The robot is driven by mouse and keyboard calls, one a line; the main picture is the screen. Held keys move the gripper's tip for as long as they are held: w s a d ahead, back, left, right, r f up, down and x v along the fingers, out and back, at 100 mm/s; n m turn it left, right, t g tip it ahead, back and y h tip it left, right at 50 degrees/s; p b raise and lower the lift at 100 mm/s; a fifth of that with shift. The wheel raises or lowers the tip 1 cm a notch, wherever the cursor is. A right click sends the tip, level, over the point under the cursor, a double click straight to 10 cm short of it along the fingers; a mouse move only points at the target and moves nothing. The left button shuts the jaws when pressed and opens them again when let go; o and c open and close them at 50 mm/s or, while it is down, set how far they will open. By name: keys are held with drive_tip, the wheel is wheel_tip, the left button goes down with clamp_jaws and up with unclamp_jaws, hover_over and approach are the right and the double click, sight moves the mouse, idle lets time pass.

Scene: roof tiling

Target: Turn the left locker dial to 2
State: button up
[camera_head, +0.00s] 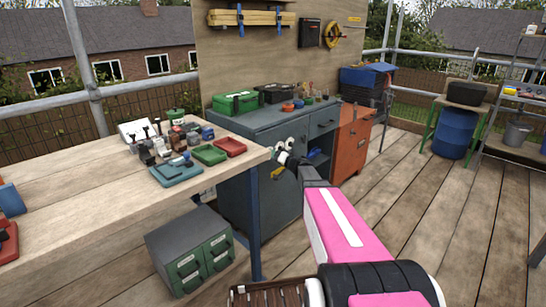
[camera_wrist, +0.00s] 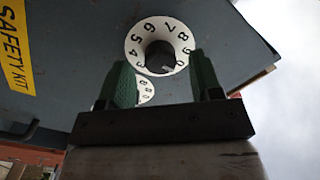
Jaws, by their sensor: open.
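In the wrist view a white dial (camera_wrist: 137,38) with black numbers and a dark central knob (camera_wrist: 160,57) is on a blue-grey locker face (camera_wrist: 90,60). A second numbered dial (camera_wrist: 146,91) lies below it, partly hidden by my gripper. I cannot tell which is the left one, and the knob's setting is unclear. My gripper (camera_wrist: 164,78) is open, its two green fingers apart, with the near edge of the upper dial between their tips. Contact cannot be told. In the head view my gripper (camera_head: 284,163) is at the blue-grey locker's (camera_head: 262,205) front; small white dials show there.
A yellow SAFETY KIT label (camera_wrist: 17,58) is on the locker face. In the head view a wooden workbench (camera_head: 90,210) with trays and small items stands left, a green drawer box (camera_head: 190,250) below it. An orange cabinet (camera_head: 350,145) stands right.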

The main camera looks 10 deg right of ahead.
drive_tip(key=shift+w+a, duration=0.3)
drive_tip(key=shift+w, duration=0.1)
drive_tip(key=c, duration=0.9)
drive_tip(key=shift+m, duration=0.3)
drive_tip(key=shift+f+m+t, duration=0.1)
drive_tip(key=shift+m+t, duration=0.1)
drive_tip(key=shift+m, duration=3.3)
drive_tip(key=shift+f+m+t, duration=0.1)
drive_tip(key=shift+m+t, duration=0.1)
drive_tip(key=shift+m, duration=3.3)
